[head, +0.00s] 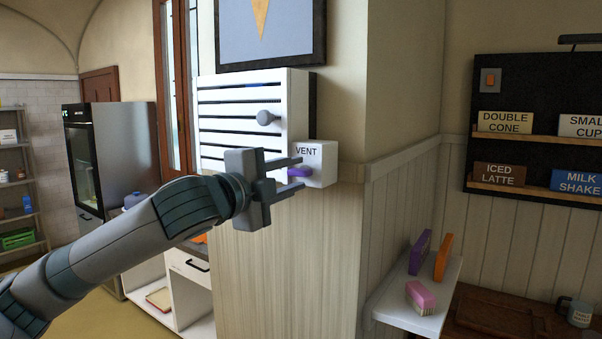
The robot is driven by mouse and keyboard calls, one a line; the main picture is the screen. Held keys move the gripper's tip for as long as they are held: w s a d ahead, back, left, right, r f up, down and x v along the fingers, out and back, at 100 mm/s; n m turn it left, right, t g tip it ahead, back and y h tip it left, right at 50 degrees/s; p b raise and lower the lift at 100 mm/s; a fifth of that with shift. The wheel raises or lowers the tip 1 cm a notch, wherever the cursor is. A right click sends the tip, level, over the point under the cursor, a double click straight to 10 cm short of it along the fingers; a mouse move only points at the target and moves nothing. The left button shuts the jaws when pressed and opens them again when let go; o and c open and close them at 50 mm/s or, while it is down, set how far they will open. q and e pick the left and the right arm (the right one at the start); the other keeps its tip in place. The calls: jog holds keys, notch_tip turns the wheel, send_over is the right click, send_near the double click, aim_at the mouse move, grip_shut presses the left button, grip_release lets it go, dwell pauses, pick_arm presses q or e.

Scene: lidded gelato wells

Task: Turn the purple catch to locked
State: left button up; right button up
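The purple catch (299,172) is a small lever on the front of a white box marked "VENT" (316,160), fixed to the wall corner beside a white slatted vent panel (230,122). The catch lies about level in the head view. My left gripper (303,173) comes in from the left, with its two fingers apart, one above and one below the catch in the picture. I cannot tell whether either finger touches it. No lock marking is legible. My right gripper is not in view.
A grey knob (267,118) sticks out of the vent panel above the gripper. A framed picture (271,30) hangs above. At lower right, a white shelf (408,318) holds purple, orange and pink blocks. A black sign board (535,148) hangs at right.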

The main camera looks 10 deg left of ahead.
pick_arm(q)
jog(key=shift+v, duration=2.7)
jog(key=shift+s, duration=0.1)
jog(key=b+v, duration=1)
jog(key=v, duration=0.7)
jog(key=shift+r, duration=0.1)
